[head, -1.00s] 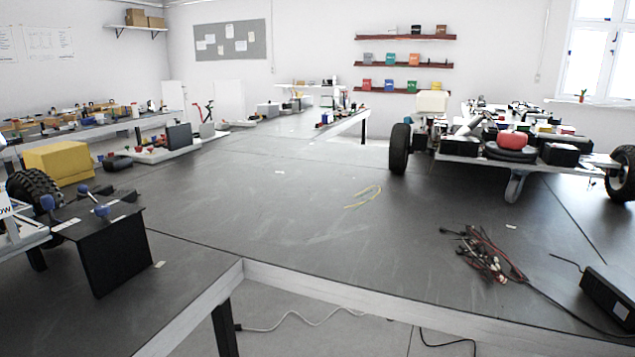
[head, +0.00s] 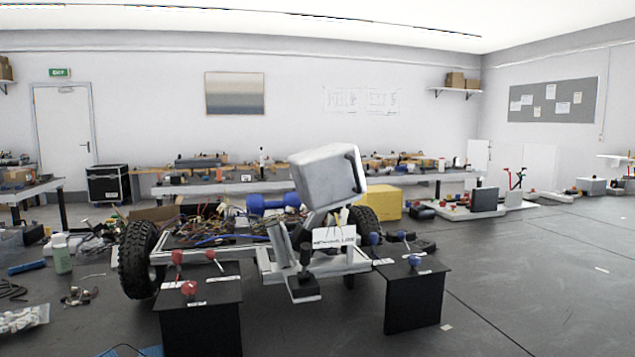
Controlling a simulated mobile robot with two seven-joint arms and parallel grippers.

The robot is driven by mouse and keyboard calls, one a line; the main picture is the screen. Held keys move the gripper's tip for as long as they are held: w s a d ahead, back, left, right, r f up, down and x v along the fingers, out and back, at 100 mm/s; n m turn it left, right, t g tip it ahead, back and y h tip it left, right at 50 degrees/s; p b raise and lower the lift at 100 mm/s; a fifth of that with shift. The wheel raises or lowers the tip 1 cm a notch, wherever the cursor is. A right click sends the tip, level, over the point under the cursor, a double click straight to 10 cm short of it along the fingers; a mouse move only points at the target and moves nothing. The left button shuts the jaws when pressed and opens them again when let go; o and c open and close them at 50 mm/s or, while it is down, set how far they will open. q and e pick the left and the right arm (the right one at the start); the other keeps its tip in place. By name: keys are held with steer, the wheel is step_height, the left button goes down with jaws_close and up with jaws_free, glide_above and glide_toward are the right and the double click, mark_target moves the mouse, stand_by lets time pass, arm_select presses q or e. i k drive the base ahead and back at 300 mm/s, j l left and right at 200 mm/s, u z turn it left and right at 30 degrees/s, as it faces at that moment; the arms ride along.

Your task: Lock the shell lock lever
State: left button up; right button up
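A wheeled robot chassis (head: 275,262) stands in the middle of the head view, with a pale box-shaped head (head: 322,178) on a bent neck at its front. A black stand (head: 200,325) at its front left carries levers with red knobs (head: 189,288). A second black stand (head: 415,300) at its front right carries levers with blue knobs (head: 414,261). Small white labels lie beside the levers, too small to read. I cannot tell which lever is the shell lock lever or how it is set. Neither of my grippers is in view.
A large black wheel (head: 138,258) flanks the chassis on the left. A yellow box (head: 382,202) stands behind it on the right. A green-white bottle (head: 61,254) and loose parts lie at the left. The dark surface at the right (head: 540,270) is mostly clear.

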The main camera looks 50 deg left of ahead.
mark_target(306, 249)
steer(key=u, duration=1.4)
